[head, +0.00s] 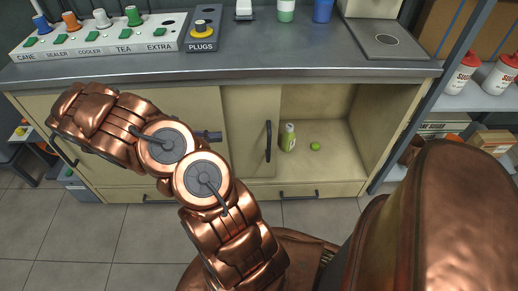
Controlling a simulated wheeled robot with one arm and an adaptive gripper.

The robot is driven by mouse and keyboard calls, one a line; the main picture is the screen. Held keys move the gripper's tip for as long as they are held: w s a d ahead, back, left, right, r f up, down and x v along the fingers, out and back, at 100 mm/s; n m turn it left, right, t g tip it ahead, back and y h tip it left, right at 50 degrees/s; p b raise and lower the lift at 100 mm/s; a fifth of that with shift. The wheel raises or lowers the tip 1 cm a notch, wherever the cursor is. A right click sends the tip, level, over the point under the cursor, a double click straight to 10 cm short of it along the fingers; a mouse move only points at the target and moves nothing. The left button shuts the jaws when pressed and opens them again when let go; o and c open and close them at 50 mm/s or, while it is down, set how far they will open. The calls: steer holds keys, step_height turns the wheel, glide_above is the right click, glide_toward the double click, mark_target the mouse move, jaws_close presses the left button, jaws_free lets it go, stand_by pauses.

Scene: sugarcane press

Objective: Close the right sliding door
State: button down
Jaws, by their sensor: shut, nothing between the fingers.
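The right sliding door (248,125) is a beige panel with a black vertical handle (268,141) near its right edge. It stands slid to the left, so the right part of the cabinet (335,110) is open. What seems to be my gripper (213,136) is a small dark shape showing past my copper arm, left of the handle and apart from it. It looks shut and empty; most of it is hidden behind the arm. Whether it touches the door panel cannot be told.
The left door has a black handle (62,150). Drawers (300,190) run below. The counter (290,45) carries a button panel (100,38).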

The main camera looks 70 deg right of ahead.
step_height(320, 180, down, 8)
steer(key=d+n+h+b, duration=0.1)
steer(key=d+n+b, duration=0.1)
steer(key=b+x, duration=0.3)
steer(key=x, duration=1)
steer(key=shift+d+r+g, duration=0.2)
steer(key=shift+r+g, duration=0.1)
